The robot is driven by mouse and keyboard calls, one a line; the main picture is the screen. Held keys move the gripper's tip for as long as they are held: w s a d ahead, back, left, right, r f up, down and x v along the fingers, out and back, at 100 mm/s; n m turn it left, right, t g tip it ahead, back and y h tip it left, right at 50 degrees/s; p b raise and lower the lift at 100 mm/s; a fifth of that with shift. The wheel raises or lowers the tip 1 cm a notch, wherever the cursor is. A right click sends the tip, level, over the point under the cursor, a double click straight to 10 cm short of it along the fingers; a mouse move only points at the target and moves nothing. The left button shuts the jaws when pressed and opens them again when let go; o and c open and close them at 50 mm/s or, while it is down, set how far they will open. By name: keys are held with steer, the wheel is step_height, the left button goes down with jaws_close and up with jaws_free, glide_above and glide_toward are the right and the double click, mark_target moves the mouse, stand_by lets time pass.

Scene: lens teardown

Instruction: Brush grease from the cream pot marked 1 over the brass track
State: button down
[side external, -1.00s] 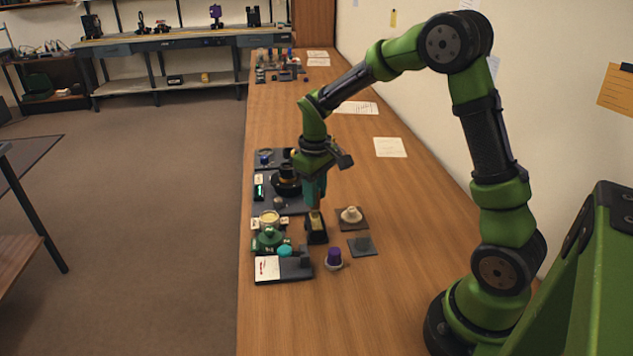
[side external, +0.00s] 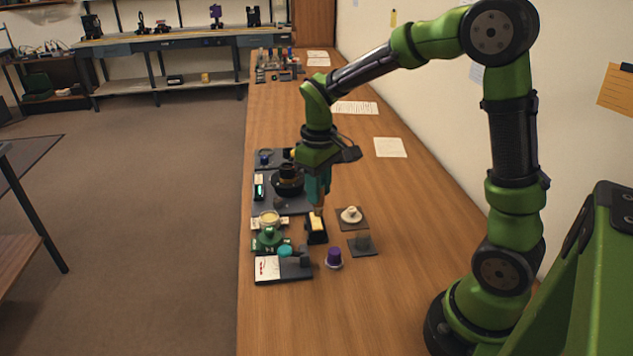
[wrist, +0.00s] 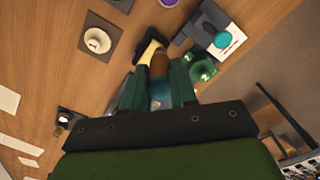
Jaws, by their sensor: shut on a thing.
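My gripper (side external: 318,198) points down over a small black block with a cream top (side external: 317,224). In the wrist view my gripper (wrist: 157,82) is shut on a slim tool, seemingly the brush, with a brown part (wrist: 159,65) between the green fingers. Its tip lies close over the cream top; I cannot tell whether they touch.
A green pot (side external: 268,239), a dark board with a white card (side external: 267,268) and a purple-topped jar (side external: 334,257) stand in front. Bare table lies right of these.

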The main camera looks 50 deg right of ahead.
steer(key=shift+r, duration=1.75)
